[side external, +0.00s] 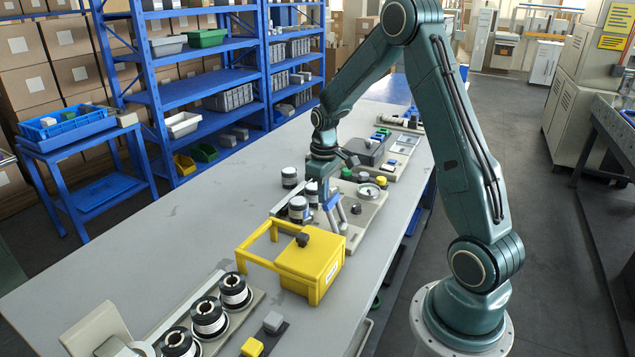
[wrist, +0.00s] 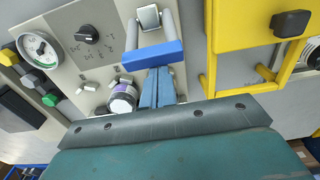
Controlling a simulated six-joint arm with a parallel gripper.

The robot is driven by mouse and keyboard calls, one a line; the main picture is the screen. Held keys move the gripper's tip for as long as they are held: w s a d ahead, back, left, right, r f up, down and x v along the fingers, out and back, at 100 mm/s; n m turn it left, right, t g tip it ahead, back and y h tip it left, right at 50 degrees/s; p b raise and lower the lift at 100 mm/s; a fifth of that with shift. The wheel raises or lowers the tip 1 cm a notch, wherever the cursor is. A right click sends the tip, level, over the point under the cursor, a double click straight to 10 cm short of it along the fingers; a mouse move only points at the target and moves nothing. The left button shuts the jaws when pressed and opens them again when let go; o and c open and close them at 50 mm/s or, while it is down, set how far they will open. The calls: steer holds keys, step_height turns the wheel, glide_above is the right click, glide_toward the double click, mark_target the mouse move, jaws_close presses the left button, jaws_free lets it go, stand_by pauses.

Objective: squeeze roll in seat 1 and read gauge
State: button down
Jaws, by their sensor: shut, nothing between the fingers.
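A panel (wrist: 75,75) carries a round white gauge (wrist: 38,48), which also shows in the side view (side external: 369,191); its reading is too small to make out. My gripper is shut and empty. In the side view, rolls (side external: 297,209) stand beside it. I cannot tell which seat is seat 1.
A yellow box (side external: 312,262) with a yellow frame (wrist: 209,65) stands close beside the panel. Several rolls (side external: 208,317) stand in a row at the front. The table's left part is clear.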

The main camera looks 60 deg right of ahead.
steer(key=shift+s+r, duration=0.1)
steer(key=shift+s, duration=0.1)
steer(key=shift+s+r+t, duration=0.25)
steer(key=shift+s+t, duration=0.7)
steer(key=shift+s, duration=0.05)
steer(key=shift+s+r+t, duration=0.25)
steer(key=shift+s+t, duration=0.7)
steer(key=shift+s, duration=0.05)
steer(key=shift+s+f, duration=0.2)
steer(key=shift+s, duration=0.7)
steer(key=shift+s+f, duration=0.2)
steer(key=shift+s, duration=0.75)
steer(key=shift+s+f, duration=0.2)
steer(key=shift+s, duration=0.7)
steer(key=shift+w, duration=0.1)
step_height(320, 180, up, 3)
glide_above(334, 203)
steer(key=s, duration=0.2)
steer(key=shift+s+f, duration=0.1)
steer(key=s+r, duration=0.6)
steer(key=s, duration=0.1)
steer(key=shift+s+r, duration=0.15)
steer(key=shift+r, duration=0.1)
